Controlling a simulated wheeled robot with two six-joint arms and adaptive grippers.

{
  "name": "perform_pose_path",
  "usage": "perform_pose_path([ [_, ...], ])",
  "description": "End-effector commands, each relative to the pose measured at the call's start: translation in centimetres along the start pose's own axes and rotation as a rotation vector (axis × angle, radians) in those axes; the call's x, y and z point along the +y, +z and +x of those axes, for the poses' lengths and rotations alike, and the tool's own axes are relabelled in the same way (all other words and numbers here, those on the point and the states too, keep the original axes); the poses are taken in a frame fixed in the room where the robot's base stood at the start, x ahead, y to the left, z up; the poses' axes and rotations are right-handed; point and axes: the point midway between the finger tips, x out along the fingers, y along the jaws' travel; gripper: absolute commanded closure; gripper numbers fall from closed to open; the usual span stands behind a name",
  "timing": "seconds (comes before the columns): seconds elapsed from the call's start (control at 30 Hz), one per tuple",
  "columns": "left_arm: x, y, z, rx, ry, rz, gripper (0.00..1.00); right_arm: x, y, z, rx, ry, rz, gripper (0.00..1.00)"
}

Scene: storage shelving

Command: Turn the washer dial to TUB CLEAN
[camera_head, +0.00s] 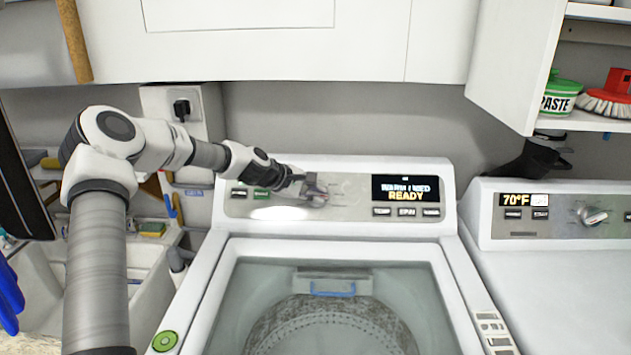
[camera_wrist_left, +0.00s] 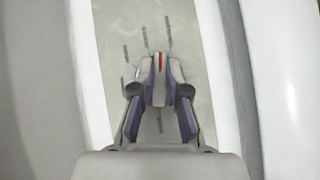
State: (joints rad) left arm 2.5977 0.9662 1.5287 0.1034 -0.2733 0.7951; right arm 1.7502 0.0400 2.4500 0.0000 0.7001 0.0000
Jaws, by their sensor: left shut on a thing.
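The washer (camera_head: 340,243) stands in the middle of the head view, with its control panel (camera_head: 345,174) along the back. My left gripper (camera_head: 312,190) is at the dial, left of the display. In the left wrist view, my gripper's two fingers are closed on opposite sides of the grey dial knob (camera_wrist_left: 160,88). A red pointer line shows at the knob's top, pointing up in that view. Small printed labels ring the knob, too blurred to read. The display (camera_head: 405,189) reads what looks like WARM, MED and READY. My right gripper is not in view.
A dryer (camera_head: 560,275) with its own knob and a 70°F display stands to the right. White cabinets (camera_head: 300,50) hang above. A shelf at upper right holds a green PASTE tub (camera_head: 561,95) and a red brush (camera_head: 608,98). A sink is at left.

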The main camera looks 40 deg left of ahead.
Motion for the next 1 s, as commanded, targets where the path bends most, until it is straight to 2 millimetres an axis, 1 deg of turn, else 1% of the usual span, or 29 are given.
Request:
perform_pose_path([
  [0.03, 0.5, 0.2, -0.4, 0.002, -0.030, 0.031, 1.00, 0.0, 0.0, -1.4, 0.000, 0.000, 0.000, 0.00],
  [0.1, 0.5, 0.2, -0.3, 0.002, -0.068, 0.073, 1.00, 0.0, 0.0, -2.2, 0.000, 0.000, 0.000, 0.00],
  [0.2, 0.4, 0.2, -0.3, 0.002, -0.116, 0.127, 1.00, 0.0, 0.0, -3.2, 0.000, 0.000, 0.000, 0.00],
  [0.4, 0.3, 0.1, -0.1, 0.001, -0.186, 0.204, 1.00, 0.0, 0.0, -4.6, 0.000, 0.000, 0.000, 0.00],
  [0.6, 0.2, 0.1, 0.0, 0.001, -0.221, 0.244, 1.00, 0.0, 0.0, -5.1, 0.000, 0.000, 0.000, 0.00],
  [1.0, 0.0, 0.0, 0.1, 0.000, -0.231, 0.255, 1.00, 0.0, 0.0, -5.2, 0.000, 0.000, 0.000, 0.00],
])
